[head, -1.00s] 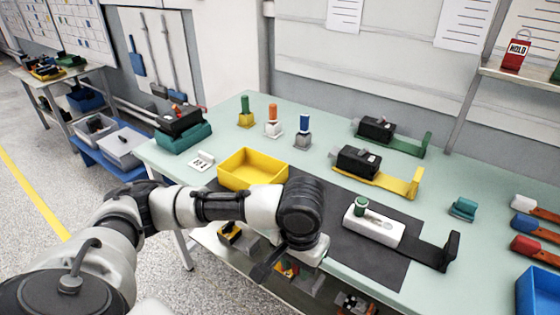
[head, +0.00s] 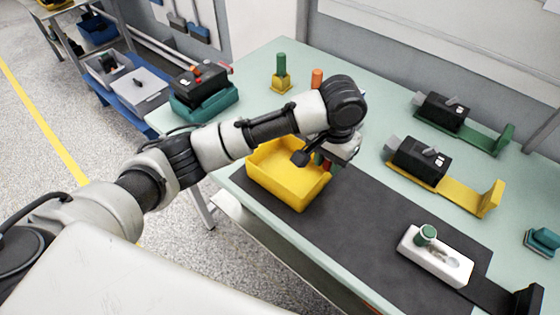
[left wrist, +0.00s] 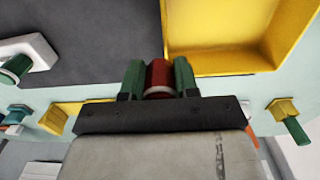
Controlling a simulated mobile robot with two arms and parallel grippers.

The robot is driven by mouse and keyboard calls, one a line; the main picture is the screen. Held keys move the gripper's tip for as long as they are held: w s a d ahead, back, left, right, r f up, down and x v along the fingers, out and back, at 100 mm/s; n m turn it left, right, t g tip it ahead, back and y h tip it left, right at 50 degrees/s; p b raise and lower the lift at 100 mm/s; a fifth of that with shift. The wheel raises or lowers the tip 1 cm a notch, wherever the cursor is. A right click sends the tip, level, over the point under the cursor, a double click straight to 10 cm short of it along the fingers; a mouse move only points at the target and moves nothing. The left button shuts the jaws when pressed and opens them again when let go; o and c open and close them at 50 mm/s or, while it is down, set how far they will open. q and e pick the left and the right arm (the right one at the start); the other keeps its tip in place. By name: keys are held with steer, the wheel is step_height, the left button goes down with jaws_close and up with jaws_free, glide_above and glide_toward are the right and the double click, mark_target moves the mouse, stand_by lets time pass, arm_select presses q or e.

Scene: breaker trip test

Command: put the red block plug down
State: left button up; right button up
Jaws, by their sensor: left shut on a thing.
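My left gripper (head: 323,160) is at the right rear side of the yellow tray (head: 300,195) and hides part of it. In the left wrist view its green fingers (left wrist: 158,78) are shut on the red block plug (left wrist: 158,74), a red cylinder with a pale ring at its near end. The yellow tray (left wrist: 218,64) shows beside the plug there, with its floor bare where visible. In the head view the plug is mostly hidden by the gripper. I cannot tell how high it is above the dark mat (head: 345,240). My right gripper is not in view.
A white holder (head: 420,258) with a green-topped plug stands on the mat at the right. Green (head: 281,66) and orange (head: 317,78) pegs stand behind the arm. Black breakers on green (head: 490,140) and yellow (head: 470,200) brackets stand at the right. The mat's middle is clear.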

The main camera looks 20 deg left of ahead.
arm_select(q)
steer(key=p, duration=0.1)
glide_above(288, 176)
steer(key=f, duration=0.5)
steer(key=shift+s+d+f, duration=0.1)
steer(key=shift+d, duration=0.3)
steer(key=shift+a+f, duration=0.25)
steer(key=shift+a, duration=0.05)
steer(key=shift+a+f, duration=0.1)
steer(key=shift+f, duration=0.1)
step_height(288, 176, down, 3)
steer(key=shift+f+p, duration=0.1)
steer(key=shift+p, duration=0.25)
steer(key=shift+f, duration=0.25)
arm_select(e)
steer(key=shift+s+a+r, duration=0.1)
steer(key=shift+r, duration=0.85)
arm_select(q)
steer(key=shift+f, duration=0.1)
steer(key=o, duration=0.9)
steer(key=shift+o, duration=0.4)
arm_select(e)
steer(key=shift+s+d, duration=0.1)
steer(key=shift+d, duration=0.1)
